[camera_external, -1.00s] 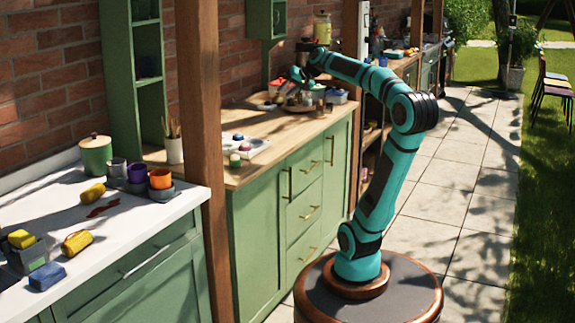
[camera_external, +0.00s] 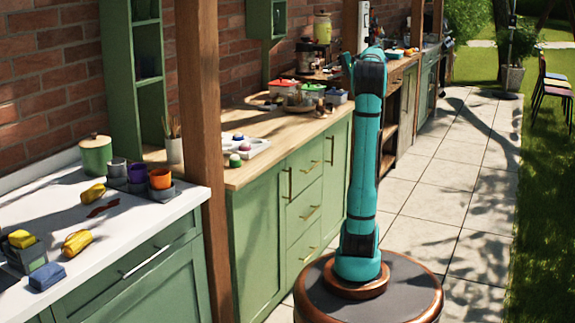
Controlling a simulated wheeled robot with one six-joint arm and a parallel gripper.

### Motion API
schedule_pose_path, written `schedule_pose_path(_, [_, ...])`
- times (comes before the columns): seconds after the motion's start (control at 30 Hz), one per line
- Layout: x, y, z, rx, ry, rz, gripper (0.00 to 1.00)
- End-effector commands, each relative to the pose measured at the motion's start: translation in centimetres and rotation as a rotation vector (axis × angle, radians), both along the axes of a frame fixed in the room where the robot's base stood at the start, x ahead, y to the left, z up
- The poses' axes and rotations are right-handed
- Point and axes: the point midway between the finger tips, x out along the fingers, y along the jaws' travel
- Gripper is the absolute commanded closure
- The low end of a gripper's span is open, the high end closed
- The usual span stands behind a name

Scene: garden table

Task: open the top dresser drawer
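The green dresser (camera_external: 257,240) stands left of my arm under a wooden worktop. Its drawers are stacked between two doors with upright brass handles. The top drawer (camera_external: 304,165) looks shut, its front level with the fronts around it. The drawers below it also look shut. My arm (camera_external: 364,150) stands nearly upright on its round base, to the right of the dresser and apart from it. My gripper is hidden behind the upper arm, so its fingers and anything in them do not show.
On the worktop are a paint tray (camera_external: 250,149), a brush pot (camera_external: 174,149) and lidded containers (camera_external: 313,94). A wooden post (camera_external: 207,150) stands at the dresser's left end. A white counter (camera_external: 130,225) is nearer. The paved path (camera_external: 440,180) is clear.

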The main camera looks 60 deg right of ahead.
Motion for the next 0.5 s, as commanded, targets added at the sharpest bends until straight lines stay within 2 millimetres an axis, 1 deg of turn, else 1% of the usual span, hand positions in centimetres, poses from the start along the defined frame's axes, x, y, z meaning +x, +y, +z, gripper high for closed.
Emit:
schedule_pose_path(0.03, [-1.0, -1.2, 0.2, 0.018, -0.018, -0.006, 0.68])
schedule_pose_path(0.2, [-3.3, -3.5, 0.8, 0.058, -0.07, -0.006, 0.68])
schedule_pose_path(0.5, [-6.4, -6.2, 1.6, 0.097, -0.137, -0.006, 0.68])
